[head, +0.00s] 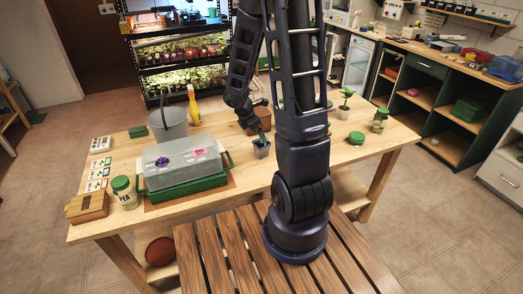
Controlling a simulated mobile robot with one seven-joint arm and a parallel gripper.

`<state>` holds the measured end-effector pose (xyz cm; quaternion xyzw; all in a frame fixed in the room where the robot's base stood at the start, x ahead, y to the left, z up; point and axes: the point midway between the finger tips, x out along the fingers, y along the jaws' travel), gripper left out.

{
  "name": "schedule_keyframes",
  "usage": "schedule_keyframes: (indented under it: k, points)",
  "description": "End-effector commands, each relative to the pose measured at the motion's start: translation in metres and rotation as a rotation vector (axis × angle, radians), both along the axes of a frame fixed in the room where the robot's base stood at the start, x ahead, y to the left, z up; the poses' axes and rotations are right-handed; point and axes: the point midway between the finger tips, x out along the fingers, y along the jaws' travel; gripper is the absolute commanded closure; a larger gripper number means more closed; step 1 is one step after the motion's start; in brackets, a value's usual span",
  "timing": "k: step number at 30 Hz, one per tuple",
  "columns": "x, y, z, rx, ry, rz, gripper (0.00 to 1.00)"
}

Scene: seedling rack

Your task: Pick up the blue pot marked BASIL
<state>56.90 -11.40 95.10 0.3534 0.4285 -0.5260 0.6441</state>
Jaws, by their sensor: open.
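A small blue-grey pot (261,152) with a little green plant stands on the wooden table, right of the clear-lidded tray. Any marking on it is too small to read. My gripper (254,131) is open, just above and slightly left of this pot, pointing down. The fingertips are small and dark, and I cannot tell whether they touch the plant. My arm covers part of the table to the right of the pot.
A clear-lidded tray on a green base (187,186) stands close left of the pot. A grey bucket (168,124), a yellow spray bottle (193,107) and a terracotta pot (263,114) stand behind. A potted seedling (344,106) and green-lidded jar (379,121) stand right.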

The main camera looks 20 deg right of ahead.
Motion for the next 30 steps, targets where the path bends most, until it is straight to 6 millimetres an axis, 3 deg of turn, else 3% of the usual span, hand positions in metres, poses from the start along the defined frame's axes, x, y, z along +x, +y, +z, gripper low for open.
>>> schedule_keyframes:
  k: [15,23,30]
  points:
    - [0.005,-0.018,-0.048,-0.001,0.007,0.011,0.15]
    - [0.006,-0.021,-0.057,0.000,0.006,0.011,0.15]
    - [0.013,-0.029,-0.078,-0.001,0.007,0.010,0.15]
